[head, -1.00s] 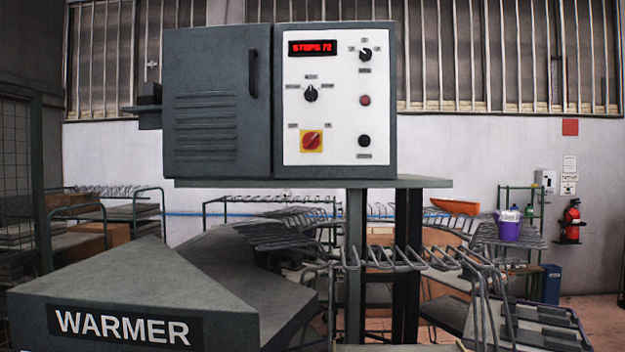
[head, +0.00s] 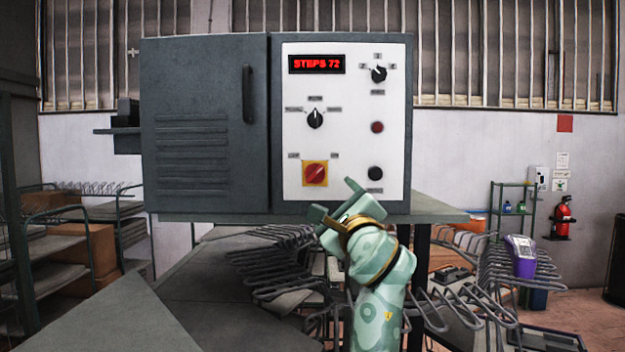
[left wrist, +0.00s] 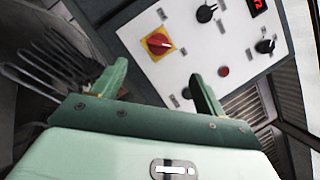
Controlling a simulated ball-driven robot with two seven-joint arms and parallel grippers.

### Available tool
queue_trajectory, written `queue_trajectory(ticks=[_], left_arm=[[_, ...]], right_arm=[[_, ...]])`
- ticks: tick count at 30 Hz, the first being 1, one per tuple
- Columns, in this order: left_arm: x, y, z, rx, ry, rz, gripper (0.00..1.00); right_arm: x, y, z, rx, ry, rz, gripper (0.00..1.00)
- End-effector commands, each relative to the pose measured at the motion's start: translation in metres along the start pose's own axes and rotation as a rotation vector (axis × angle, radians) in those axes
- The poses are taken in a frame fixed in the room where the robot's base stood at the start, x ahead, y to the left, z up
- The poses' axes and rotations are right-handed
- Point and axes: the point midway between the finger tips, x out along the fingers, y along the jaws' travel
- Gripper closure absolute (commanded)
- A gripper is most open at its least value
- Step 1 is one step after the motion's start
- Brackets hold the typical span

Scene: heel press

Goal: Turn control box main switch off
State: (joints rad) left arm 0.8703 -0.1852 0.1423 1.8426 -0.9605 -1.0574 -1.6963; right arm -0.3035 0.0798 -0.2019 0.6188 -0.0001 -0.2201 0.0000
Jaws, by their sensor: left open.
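The control box (head: 205,150) stands on a shelf, with a white panel on its right part. The main switch, a red knob (head: 315,173) on a yellow square plate, sits low on the panel's left side. It also shows in the left wrist view (left wrist: 157,43), beyond the fingers. The display (head: 316,64) reads STEPS 72. My left gripper (head: 333,203) is open and empty, below and slightly right of the red knob, apart from it. Its two fingers also show in the left wrist view (left wrist: 160,82). My right gripper is not in view.
The panel also has black selector knobs (head: 315,118) and (head: 378,74), a red button (head: 377,127) and a black button (head: 375,173). Wire racks (head: 275,260) stand below the shelf. A fire extinguisher (head: 563,215) hangs on the wall at right.

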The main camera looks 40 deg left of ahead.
Motion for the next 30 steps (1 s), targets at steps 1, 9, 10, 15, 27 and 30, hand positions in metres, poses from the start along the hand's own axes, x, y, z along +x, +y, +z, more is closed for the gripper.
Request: queue_trajectory(ticks=[1, 9, 10, 15, 27, 30], left_arm=[[0.011, -0.001, 0.002, 0.001, -0.001, 0.002, 0.27], [0.079, -0.002, 0.003, 0.001, 0.000, 0.002, 0.27], [0.087, -0.002, 0.003, -0.001, 0.000, 0.002, 0.27], [0.122, -0.001, 0.002, -0.002, 0.002, 0.001, 0.27], [0.149, 0.001, -0.001, -0.004, 0.002, 0.000, 0.27], [0.149, 0.001, -0.001, -0.004, 0.002, 0.000, 0.27]], right_arm=[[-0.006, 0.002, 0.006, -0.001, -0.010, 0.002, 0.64], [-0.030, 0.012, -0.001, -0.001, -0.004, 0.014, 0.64], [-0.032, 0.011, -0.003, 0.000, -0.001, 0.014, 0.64], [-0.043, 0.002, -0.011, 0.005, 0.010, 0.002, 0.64], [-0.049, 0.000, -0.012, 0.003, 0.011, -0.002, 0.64], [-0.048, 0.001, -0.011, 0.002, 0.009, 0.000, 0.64]])
